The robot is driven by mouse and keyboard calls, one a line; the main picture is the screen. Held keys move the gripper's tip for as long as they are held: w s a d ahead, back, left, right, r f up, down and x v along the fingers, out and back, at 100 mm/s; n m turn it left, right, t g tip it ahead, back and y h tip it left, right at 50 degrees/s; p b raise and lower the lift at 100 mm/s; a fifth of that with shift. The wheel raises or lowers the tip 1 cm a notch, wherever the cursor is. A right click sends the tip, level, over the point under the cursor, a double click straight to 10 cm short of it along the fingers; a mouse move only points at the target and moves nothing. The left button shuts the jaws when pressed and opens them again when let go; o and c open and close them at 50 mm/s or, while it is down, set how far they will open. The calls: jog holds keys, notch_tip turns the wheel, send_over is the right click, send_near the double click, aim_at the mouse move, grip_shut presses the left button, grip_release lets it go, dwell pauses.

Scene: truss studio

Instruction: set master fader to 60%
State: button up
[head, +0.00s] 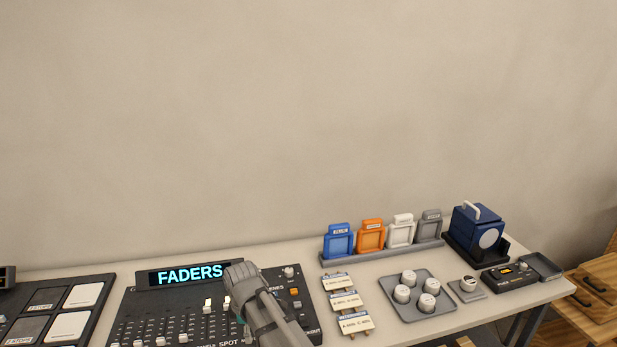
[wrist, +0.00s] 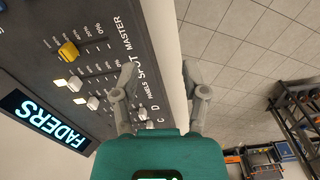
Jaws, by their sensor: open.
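In the wrist view the master fader (wrist: 68,50) has a yellow cap, in the slot in line with the MASTER label. It sits toward the display end of its slot, well away from the 0% end. Its exact mark is too small to read. My gripper (wrist: 159,68) is open and empty. Its fingers straddle the console's label edge, apart from the yellow cap. In the head view my arm covers part of the fader console (head: 150,310), and I cannot make out the yellow cap there.
Neighbouring white fader caps (wrist: 75,84) sit close to the yellow one. A lit FADERS display (head: 190,274) stands at the console's back. To the right are label tags (head: 347,300), a tray (head: 437,309) of round knobs, coloured frames (head: 371,236) and a blue lamp (head: 476,226).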

jog(key=s+d+f+m+b, duration=0.1)
jog(key=d+f+m+b, duration=0.2)
jog(key=d+m, duration=0.3)
jog(key=s+d+f+m+b, duration=0.2)
jog(key=d+m, duration=0.4)
jog(key=d, duration=1)
jog(key=s+d+f+m+b, duration=0.2)
jog(key=d+f+m+b, duration=0.2)
jog(key=d, duration=0.6)
jog(key=m, duration=0.2)
jog(key=shift+d+m, duration=0.4)
jog(key=shift+f, duration=0.1)
dwell(0.3)
jog(key=shift+c, duration=0.3)
dwell(1.4)
